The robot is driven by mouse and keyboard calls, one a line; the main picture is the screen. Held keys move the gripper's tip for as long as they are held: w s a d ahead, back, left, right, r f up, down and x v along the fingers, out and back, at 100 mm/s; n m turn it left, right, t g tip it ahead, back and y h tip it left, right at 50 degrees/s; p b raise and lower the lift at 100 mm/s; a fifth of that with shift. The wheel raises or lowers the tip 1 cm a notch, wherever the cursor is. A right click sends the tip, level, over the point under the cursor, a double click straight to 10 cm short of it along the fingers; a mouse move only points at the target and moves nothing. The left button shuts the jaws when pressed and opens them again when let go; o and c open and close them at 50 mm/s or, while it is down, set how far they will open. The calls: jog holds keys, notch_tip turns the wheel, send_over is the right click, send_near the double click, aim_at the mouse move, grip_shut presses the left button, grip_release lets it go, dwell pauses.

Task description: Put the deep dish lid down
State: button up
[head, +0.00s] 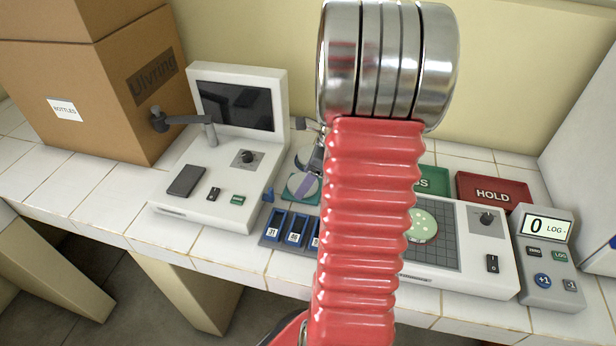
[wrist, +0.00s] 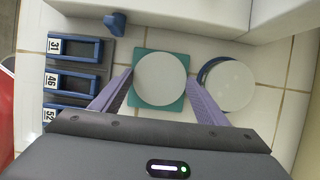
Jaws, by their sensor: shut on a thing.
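My gripper (wrist: 160,79) has two purple fingers, shut on the sides of a round white lid (wrist: 160,78). The lid is over a teal square mat (wrist: 141,103) in the wrist view; I cannot tell whether it touches the mat. In the head view my red arm hides much of this spot; part of the teal mat (head: 293,184) and a purple finger show left of the arm.
A blue rack (wrist: 75,80) with numbered slots lies left of the mat. A white device with a screen (head: 236,105), a gridded device (head: 450,256) bearing a pale green dish (head: 422,225), a red HOLD tray (head: 492,191) and a LOG counter (head: 546,250) crowd the tiled bench. A cardboard box (head: 100,90) stands left.

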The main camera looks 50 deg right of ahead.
jog(key=shift+f, duration=0.15)
jog(key=o, duration=1)
jog(key=shift+o, duration=0.2)
jog(key=v, duration=1.2)
jog(key=shift+a, duration=0.15)
